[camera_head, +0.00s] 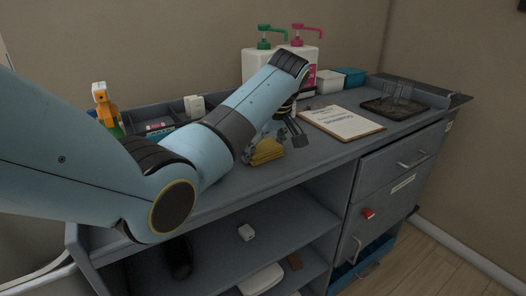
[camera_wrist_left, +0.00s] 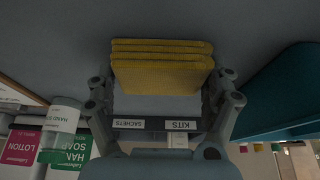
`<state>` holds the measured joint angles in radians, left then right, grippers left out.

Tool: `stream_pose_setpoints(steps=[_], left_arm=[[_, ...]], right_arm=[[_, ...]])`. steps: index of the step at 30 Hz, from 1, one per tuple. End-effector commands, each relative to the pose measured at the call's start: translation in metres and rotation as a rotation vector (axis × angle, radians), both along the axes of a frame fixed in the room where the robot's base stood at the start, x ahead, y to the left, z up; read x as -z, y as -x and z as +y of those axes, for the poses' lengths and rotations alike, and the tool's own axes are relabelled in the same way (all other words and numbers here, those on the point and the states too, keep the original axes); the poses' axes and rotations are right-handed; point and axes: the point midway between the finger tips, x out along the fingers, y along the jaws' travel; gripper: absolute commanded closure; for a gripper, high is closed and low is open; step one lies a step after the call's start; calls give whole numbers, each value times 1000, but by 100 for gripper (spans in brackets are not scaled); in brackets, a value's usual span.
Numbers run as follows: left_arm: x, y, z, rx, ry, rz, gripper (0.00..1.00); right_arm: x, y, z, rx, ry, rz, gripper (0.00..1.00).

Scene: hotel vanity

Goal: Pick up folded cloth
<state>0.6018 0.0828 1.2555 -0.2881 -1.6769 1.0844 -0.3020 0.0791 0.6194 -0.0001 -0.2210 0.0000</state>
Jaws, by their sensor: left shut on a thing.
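The yellow folded cloth (camera_head: 266,151) is near the front edge of the vanity top, in the middle of the head view. It also shows in the left wrist view (camera_wrist_left: 162,72) as stacked layers between the fingers. My left gripper (camera_head: 274,143) reaches over it from above and is shut on it. In the wrist view the fingers (camera_wrist_left: 162,86) stand on either side of the cloth. I cannot tell whether the cloth is clear of the surface. My right gripper is not in view.
A clipboard (camera_head: 342,122) lies right of the cloth. Pump bottles (camera_head: 262,62) stand behind my arm. A dark tray with clear glasses (camera_head: 390,108) is at the right. Open shelves lie below.

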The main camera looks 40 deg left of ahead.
Motion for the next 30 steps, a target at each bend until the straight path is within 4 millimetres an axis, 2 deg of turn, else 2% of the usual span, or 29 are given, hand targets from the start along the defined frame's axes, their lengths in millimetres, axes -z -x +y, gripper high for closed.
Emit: stream_pose_setpoints(steps=[1, 2, 11, 14, 18, 24, 30], left_arm=[[1, 0, 0, 0, 1, 1, 41], [1, 0, 0, 0, 1, 1, 46], [-6, 0, 0, 0, 0, 1, 46], [-17, -1, 0, 0, 0, -2, 46], [-43, -1, 0, -1, -1, -4, 46], [-68, -11, -49, 3, 4, -3, 47], [-93, -20, -89, 2, 3, -1, 47]], right_arm=[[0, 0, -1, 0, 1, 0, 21], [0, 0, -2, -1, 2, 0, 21], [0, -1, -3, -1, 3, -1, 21], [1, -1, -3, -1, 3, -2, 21], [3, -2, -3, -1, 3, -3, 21], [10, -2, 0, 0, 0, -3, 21], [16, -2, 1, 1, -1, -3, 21]])
